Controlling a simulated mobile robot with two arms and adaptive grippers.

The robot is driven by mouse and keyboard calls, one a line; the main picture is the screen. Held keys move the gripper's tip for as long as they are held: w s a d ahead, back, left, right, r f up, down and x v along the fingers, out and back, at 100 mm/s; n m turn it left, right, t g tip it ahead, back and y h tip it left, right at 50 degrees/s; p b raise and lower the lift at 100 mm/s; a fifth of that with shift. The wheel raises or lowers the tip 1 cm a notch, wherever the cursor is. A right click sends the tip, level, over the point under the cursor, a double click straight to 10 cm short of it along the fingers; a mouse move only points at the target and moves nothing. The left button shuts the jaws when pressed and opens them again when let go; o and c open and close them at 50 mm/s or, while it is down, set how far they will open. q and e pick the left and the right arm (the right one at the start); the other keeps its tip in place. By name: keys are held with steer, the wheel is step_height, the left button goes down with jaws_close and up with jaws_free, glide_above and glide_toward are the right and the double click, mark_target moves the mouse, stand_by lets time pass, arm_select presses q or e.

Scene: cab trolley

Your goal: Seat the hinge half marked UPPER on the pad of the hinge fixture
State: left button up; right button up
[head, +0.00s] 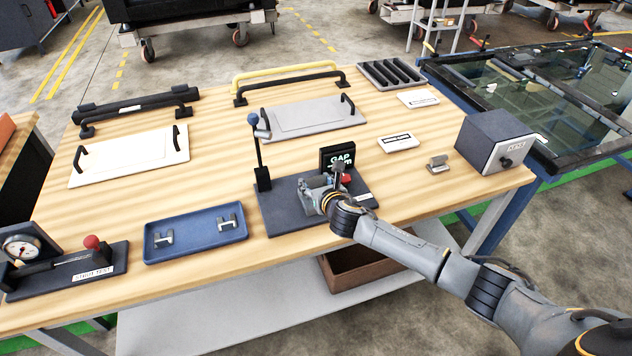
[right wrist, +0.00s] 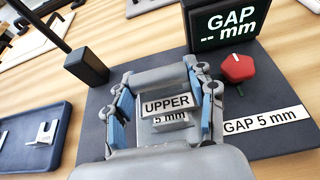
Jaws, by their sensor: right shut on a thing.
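The hinge half marked UPPER (right wrist: 167,104) is between the blue-padded fingers of my right gripper (right wrist: 166,118), label facing the camera. My right gripper (head: 322,190) is shut on it over the hinge fixture (head: 272,214). The fixture has a dark base (right wrist: 95,140), a post with a blue ball (head: 254,120), a red knob (right wrist: 237,68) and a screen (right wrist: 222,25) reading "GAP -- mm". My left gripper is out of view.
A blue tray (head: 190,254) with two metal pieces lies left of the fixture. A gauge stand (head: 62,272) is at the far left. Panels with handles (head: 130,160) lie behind. A grey box (head: 488,135) and a small metal piece (head: 437,164) are to the right.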

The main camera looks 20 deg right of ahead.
stand_by(0.4)
steer(key=o, duration=1.5)
steer(key=shift+f, duration=0.1)
